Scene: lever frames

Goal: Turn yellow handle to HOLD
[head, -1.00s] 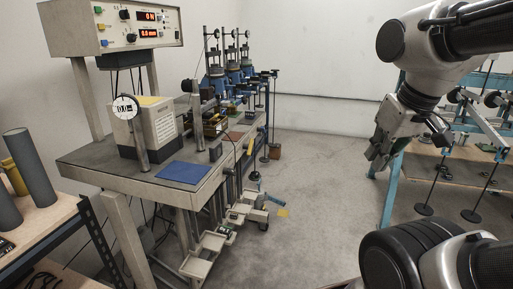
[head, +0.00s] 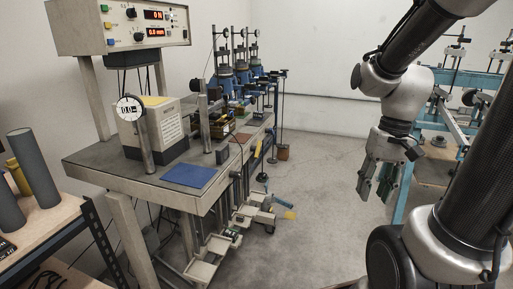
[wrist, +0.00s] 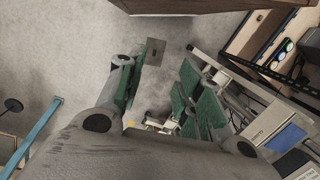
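A small yellow handle-like part (head: 258,149) shows at the right side of the grey bench, below its top edge. It is small, and I cannot read a HOLD mark near it. My gripper (head: 374,188) hangs in free air to the right of the bench, fingers pointing down, apart from both. In the wrist view its green-padded fingers (wrist: 160,82) are spread with nothing held between them.
The grey bench (head: 92,165) carries a blue mat (head: 190,176), a dial gauge and a box. Blue test devices (head: 225,77) stand behind it. A light-blue frame (head: 409,205) stands at right behind my arm. The floor (head: 325,165) between bench and frame is clear.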

